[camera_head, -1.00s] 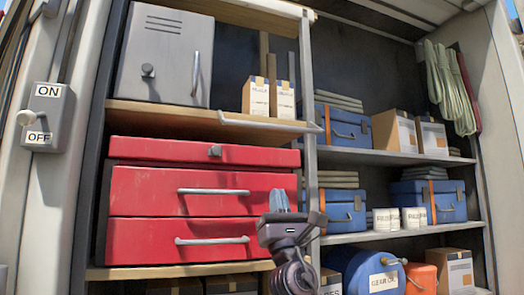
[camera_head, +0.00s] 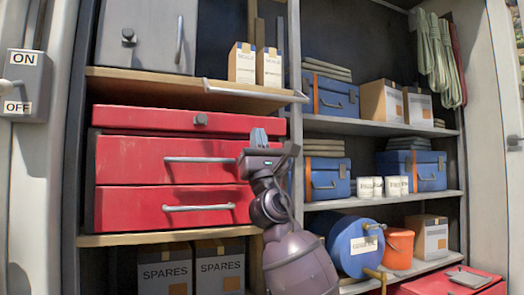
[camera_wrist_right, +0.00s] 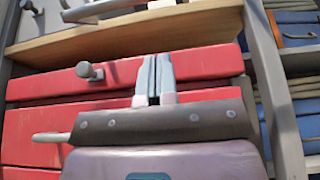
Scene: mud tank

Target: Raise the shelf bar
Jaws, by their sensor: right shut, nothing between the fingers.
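The shelf bar (camera_head: 255,93) is a thin pale bar along the front edge of the upper left wooden shelf (camera_head: 140,88). It lies roughly level, with its right end by the grey upright. In the right wrist view the bar (camera_wrist_right: 95,10) crosses the top of the picture. My right gripper (camera_head: 259,136) points up, below the bar and in front of the red tool chest, near its right side. Its fingers (camera_wrist_right: 155,75) are together and empty, apart from the bar. My left gripper is out of view.
The red chest (camera_head: 140,160) has protruding handles and a knob (camera_head: 200,119) below the bar. Two cartons (camera_head: 242,62) and a grey locker (camera_head: 145,30) stand on the shelf above. A grey upright (camera_head: 296,130) stands close right of my gripper. An ON/OFF switch (camera_head: 18,85) is at far left.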

